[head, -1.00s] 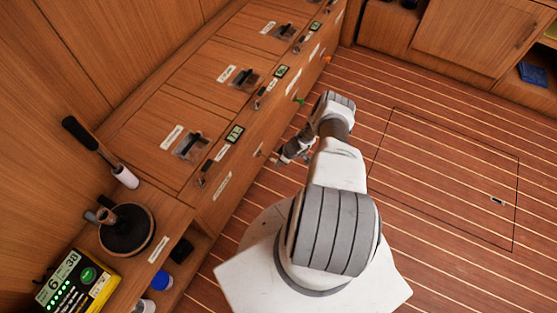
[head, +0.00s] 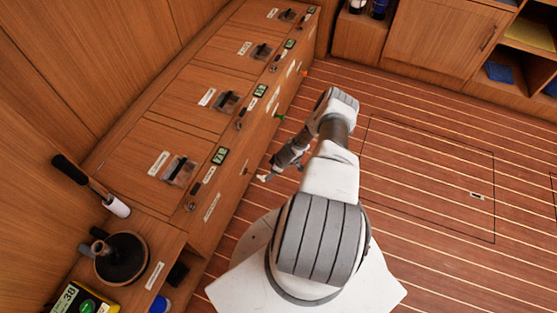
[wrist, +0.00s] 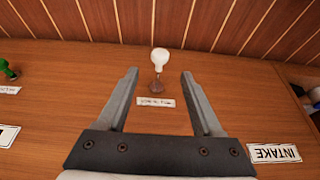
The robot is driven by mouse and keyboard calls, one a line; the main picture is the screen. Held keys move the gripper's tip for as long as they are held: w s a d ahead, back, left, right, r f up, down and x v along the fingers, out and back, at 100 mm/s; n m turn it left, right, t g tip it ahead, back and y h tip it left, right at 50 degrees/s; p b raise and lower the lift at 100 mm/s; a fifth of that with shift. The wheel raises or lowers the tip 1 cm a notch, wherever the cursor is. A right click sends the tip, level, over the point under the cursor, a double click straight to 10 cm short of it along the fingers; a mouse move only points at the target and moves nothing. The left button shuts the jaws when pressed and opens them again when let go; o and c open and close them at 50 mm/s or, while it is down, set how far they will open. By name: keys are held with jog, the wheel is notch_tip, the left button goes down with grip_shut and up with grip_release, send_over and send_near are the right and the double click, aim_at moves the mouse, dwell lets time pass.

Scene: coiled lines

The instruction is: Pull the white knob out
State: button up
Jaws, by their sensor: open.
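A white knob (wrist: 159,60) on a short brownish stem stands out from the wooden cabinet front in the wrist view. A small white label lies just below it in that view. My gripper (wrist: 160,76) is open and empty. The knob is in line with the gap between its fingertips, and I see no contact. In the head view my gripper (head: 264,178) is beside the cabinet's front face, and the white shape at its tip cannot be told apart clearly from the knob.
A green knob (wrist: 7,71) is at the left in the wrist view, and an INTAKE label (wrist: 273,153) at the lower right. In the head view the cabinet top carries several black-handled switches (head: 182,170) and small displays. The striped floor (head: 420,210) to the right is clear.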

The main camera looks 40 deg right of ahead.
jog(key=p+v, duration=0.2)
jog(key=v, duration=0.7)
jog(key=shift+p, duration=0.3)
jog(key=shift+r, duration=0.2)
